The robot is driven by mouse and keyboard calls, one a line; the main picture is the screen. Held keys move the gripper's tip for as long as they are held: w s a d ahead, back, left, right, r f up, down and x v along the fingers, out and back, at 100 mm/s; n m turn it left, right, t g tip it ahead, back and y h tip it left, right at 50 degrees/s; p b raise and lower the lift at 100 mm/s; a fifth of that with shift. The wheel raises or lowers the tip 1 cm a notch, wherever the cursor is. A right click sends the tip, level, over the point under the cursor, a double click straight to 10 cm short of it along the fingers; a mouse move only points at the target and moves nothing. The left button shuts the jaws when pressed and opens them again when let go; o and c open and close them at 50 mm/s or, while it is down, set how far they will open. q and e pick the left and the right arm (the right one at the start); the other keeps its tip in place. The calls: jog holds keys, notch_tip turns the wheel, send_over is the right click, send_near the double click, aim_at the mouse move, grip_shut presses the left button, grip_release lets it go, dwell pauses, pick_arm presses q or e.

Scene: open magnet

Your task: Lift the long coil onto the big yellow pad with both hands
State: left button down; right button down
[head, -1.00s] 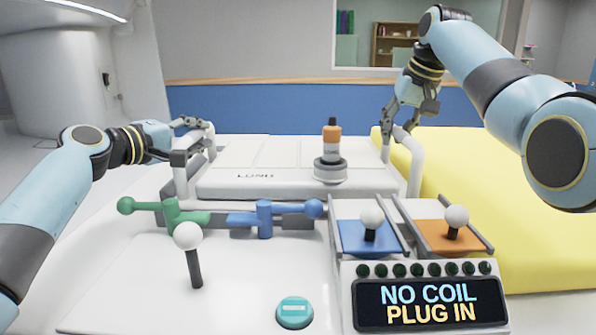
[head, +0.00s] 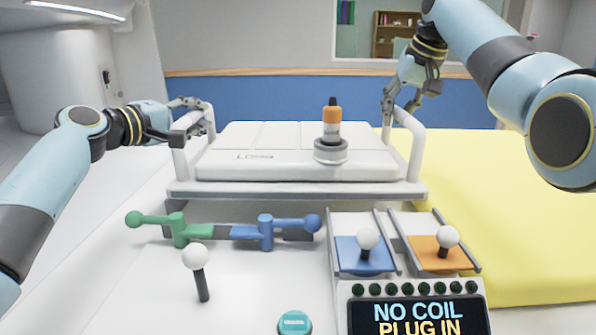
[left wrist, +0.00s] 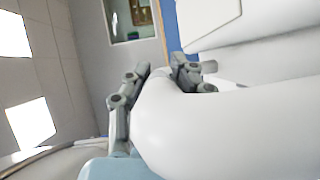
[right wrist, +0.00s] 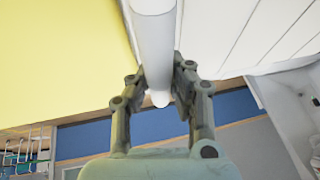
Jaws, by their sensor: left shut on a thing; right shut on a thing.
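The long coil (head: 230,163) is a flat white slab with a tall loop handle at each end. It hangs level above the table. My left gripper (head: 207,105) is shut on its left handle (head: 180,157), and the handle fills the left wrist view (left wrist: 220,125). My right gripper (head: 393,110) is shut on its right handle (head: 415,155), which also runs between the fingers in the right wrist view (right wrist: 153,50). The big yellow pad (head: 500,200) lies to the right of the coil, with its edge close to the right handle.
In front are green and blue levers (head: 265,232), two trays with white knobs (head: 368,238), a white-knobbed stick (head: 196,257), a teal button (head: 295,322) and a display (head: 420,315) reading "NO COIL PLUG IN".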

pick_arm(q)
jog(key=shift+a+r, duration=0.1)
jog(key=shift+r, duration=0.25)
pick_arm(e)
jog(key=shift+w+d+r, duration=0.1)
jog(key=shift+d+r, duration=0.05)
jog(key=shift+r, duration=0.15)
